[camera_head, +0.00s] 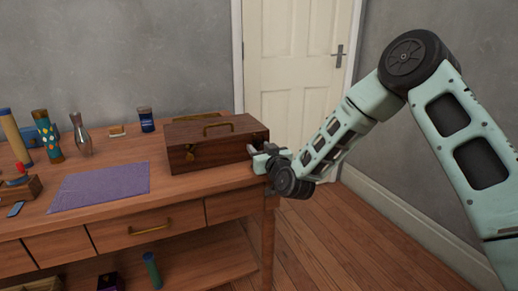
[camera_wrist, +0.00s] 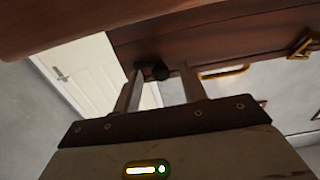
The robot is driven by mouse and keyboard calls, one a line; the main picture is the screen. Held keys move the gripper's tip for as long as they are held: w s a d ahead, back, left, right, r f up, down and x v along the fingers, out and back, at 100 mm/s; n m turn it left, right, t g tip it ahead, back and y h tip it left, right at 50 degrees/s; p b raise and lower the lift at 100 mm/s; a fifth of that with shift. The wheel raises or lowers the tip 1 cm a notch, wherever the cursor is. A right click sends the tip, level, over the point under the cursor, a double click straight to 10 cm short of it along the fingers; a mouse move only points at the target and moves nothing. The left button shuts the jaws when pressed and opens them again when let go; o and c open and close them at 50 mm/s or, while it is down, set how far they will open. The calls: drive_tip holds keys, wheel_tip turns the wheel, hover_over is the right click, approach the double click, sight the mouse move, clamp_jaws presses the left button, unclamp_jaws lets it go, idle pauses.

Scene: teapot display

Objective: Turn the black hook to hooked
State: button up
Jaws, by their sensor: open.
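The wooden box (camera_head: 215,143) stands at the right end of the table, with a brass handle on its lid and a brass latch on its front. My gripper (camera_head: 262,155) is at the box's right end. In the wrist view a small dark, rounded piece (camera_wrist: 160,73), seemingly the black hook, shows against the wooden box (camera_wrist: 210,35). It lies between the two open fingertips, nearer the left one; I cannot tell whether either touches it. The hook's full shape and turn cannot be made out. It is hidden in the head view.
The table (camera_head: 180,185) ends just below my gripper. A purple mat (camera_head: 100,187) lies left of the box, and a dark blue jar (camera_head: 146,120) stands behind it. A white door (camera_head: 296,75) is behind; the floor at right is clear.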

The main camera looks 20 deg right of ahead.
drive_tip(key=shift+w+a, duration=0.1)
drive_tip(key=shift+w, duration=0.45)
clamp_jaws()
